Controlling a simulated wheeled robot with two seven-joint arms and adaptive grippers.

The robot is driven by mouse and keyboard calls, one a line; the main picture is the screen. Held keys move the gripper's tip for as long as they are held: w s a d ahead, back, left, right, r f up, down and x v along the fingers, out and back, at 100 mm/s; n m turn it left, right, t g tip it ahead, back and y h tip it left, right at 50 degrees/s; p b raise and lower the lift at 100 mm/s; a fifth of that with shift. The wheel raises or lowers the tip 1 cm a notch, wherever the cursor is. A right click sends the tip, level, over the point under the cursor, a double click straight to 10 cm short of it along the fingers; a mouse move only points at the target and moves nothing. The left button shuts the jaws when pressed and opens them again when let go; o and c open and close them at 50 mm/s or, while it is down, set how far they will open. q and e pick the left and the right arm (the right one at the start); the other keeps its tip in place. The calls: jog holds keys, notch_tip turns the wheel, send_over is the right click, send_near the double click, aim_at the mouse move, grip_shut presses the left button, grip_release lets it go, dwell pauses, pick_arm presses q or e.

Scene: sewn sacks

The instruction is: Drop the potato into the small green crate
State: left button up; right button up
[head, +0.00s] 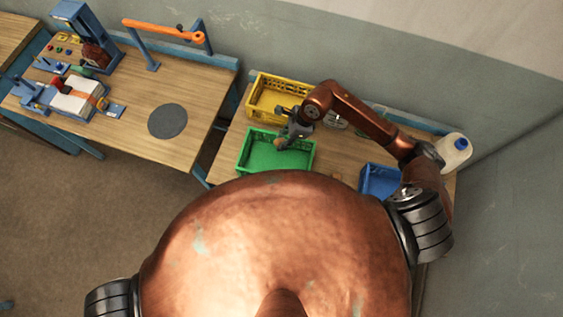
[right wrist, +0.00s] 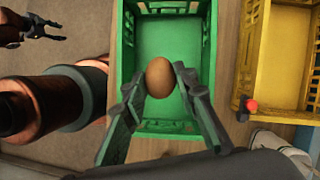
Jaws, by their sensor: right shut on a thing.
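The potato (right wrist: 159,78) is brown, smooth and egg-shaped. My right gripper (right wrist: 161,80) is shut on it, with one finger on each side. In the head view the right gripper (head: 285,138) is over the small green crate (head: 241,160), and the potato (head: 279,143) shows at its tips. In the right wrist view the green crate (right wrist: 125,50) lies beneath the potato, and its visible floor looks empty. How high the potato is above the floor is hard to tell. My left gripper (right wrist: 48,29) shows small at the upper left of the right wrist view.
A yellow crate (head: 253,103) stands behind the green one. A blue crate (head: 379,182) and a white jug (head: 455,148) are on the right of the same table. Another table (head: 190,95) on the left holds a dark round mat (head: 167,121) and blue fixtures.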

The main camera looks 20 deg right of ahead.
notch_tip(320, 180, down, 6)
jog(key=shift+r+b, duration=0.1)
jog(key=shift+b, duration=1.15)
jog(key=o, duration=1.2)
jog(key=shift+c, duration=0.2)
jog(key=v, duration=1.2)
jog(key=shift+a, duration=0.1)
